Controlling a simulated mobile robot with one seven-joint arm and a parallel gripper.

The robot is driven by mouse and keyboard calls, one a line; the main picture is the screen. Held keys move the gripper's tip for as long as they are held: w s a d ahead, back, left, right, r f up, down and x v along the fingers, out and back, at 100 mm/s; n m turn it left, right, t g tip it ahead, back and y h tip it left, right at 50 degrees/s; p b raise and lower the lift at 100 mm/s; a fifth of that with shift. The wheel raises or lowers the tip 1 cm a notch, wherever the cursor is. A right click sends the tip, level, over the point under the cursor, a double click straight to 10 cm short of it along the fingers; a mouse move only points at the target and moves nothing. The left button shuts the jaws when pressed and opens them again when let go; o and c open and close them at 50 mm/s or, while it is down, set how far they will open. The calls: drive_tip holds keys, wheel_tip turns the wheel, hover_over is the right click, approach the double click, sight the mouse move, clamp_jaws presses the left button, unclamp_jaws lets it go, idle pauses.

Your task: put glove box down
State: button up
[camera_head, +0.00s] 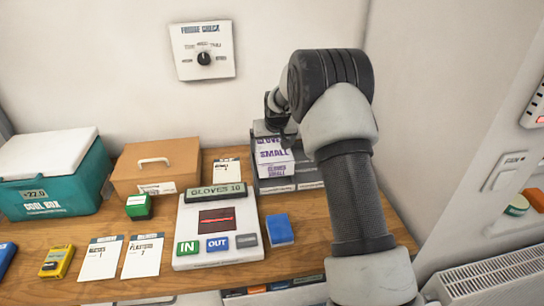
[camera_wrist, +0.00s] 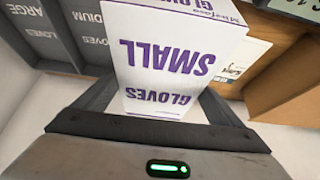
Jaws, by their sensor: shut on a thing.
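A white glove box with purple "SMALL GLOVES" print (camera_head: 271,152) is held upright in my gripper (camera_head: 279,116). In the wrist view the box (camera_wrist: 182,55) fills the space between my two fingers (camera_wrist: 160,103). A grey glove rack (camera_head: 302,172) stands at the back right of the wooden counter. It also shows in the wrist view (camera_wrist: 65,45), with bays marked LARGE and MEDIUM. The glove box is at the rack's left end, in front of or over that bay. I cannot tell whether its base touches the rack. My arm hides part of the rack's right side.
The in/out device (camera_head: 217,228) stands left of the rack, with a blue block (camera_head: 279,230) beside it. A brown case (camera_head: 157,163) and a teal cool box (camera_head: 55,180) are farther left. A card (camera_head: 227,170) leans near the rack. The wall is close behind.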

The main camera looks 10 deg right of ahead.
drive_tip(key=shift+f, duration=2)
